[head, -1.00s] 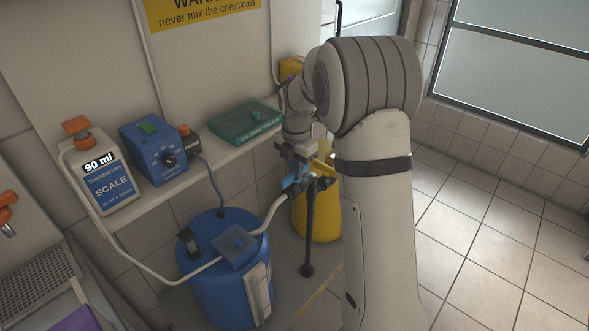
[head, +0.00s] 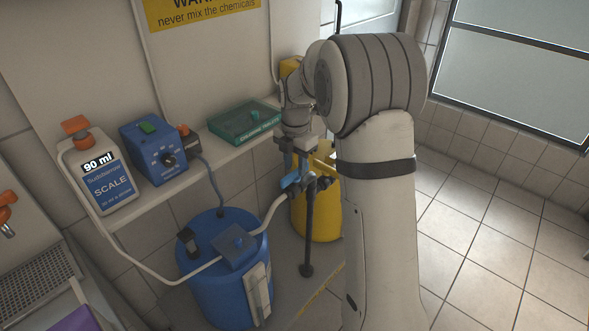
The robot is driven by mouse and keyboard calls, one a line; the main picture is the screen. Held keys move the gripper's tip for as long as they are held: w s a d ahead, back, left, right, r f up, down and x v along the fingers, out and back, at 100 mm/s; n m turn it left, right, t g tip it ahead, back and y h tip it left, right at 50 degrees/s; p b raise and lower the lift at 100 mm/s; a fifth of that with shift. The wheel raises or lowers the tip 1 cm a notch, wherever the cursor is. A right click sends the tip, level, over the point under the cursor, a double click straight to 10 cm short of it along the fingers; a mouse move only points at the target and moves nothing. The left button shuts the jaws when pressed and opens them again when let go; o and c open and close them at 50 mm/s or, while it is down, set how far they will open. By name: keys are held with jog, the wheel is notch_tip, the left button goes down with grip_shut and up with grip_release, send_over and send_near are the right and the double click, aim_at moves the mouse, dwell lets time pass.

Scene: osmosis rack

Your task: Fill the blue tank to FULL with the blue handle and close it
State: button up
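The blue tank (head: 215,293) stands on the low ledge below the shelf, with a dark blue square lid piece (head: 235,246) on its top. A pale level strip (head: 258,294) runs down its front; its reading is too small to tell. The blue handle (head: 293,183) sits on the pipe fitting right of the tank, above a black upright pipe. A pale hose runs from the fitting to the tank top. My gripper (head: 298,164) points down just above the blue handle. Its fingers are small and partly hidden, so I cannot tell whether they touch the handle.
A yellow tank (head: 325,218) stands behind the fitting, partly hidden by my arm. The shelf holds a scale bottle reading 90 ml (head: 103,175), a blue dosing box (head: 152,150) and a green tablet box (head: 244,122). Tiled floor at the right is clear.

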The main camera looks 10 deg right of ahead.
aim_at(295, 172)
notch_tip(295, 172, up, 6)
jog(key=shift+f, duration=0.1)
dwell(0.4)
jog(key=shift+s+r, duration=0.2)
jog(key=shift+s, duration=0.1)
jog(key=s+m+t, duration=0.2)
jog(key=s+m, duration=2.3)
jog(key=s, duration=0.3)
jog(key=shift+s+r+t, duration=0.3)
jog(key=shift+r+t, duration=0.1)
jog(key=shift+d, duration=0.1)
dwell(3.6)
